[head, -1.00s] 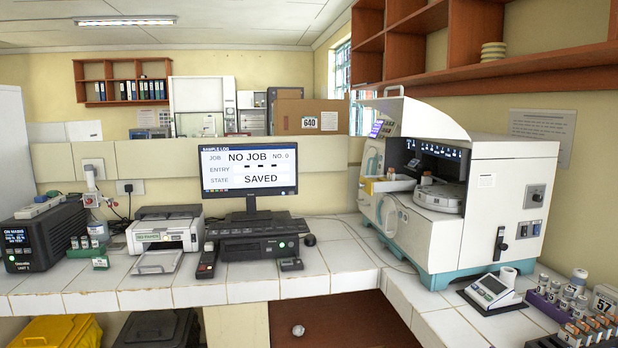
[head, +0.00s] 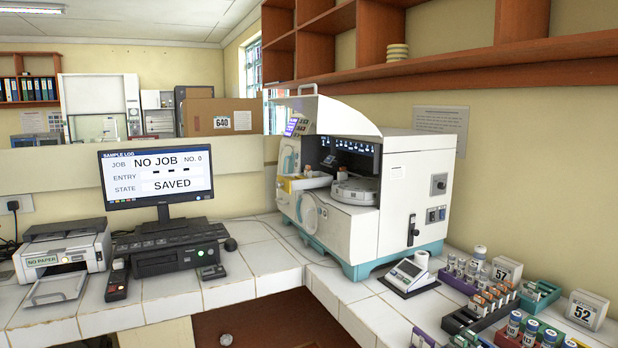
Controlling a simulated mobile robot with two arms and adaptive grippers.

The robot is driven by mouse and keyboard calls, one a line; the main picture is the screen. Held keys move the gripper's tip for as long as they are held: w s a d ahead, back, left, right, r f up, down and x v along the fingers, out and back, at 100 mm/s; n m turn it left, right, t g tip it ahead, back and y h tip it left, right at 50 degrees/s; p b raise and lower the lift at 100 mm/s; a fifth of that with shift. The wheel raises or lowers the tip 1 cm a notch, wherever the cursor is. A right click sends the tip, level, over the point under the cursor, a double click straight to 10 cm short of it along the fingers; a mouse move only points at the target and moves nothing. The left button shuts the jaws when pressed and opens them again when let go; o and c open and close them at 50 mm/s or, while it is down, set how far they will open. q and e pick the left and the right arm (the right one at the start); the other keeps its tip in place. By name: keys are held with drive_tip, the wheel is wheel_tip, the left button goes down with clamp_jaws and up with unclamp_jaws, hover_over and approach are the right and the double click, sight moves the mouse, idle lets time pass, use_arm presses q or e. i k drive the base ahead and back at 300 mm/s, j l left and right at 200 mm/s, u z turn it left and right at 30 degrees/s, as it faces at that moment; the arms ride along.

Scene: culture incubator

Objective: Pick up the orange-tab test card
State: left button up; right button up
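I cannot make out an orange-tab test card in the head view. Small items with orange-brown tops stand in a dark rack (head: 462,318) on the right bench, but they are too small to tell what they are. Neither of my grippers is in view.
A large white analyser (head: 400,195) with an open front stands at the corner. A small white meter (head: 408,275) sits before it. Vial racks and number cards 57 (head: 506,270) and 52 (head: 587,309) crowd the right bench. A monitor (head: 157,173) and printer (head: 62,245) stand left.

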sight(308, 172)
drive_tip(key=i+j, duration=0.35)
drive_tip(key=i+j+u, duration=0.15)
drive_tip(key=i+j, duration=0.15)
drive_tip(key=i, duration=0.3)
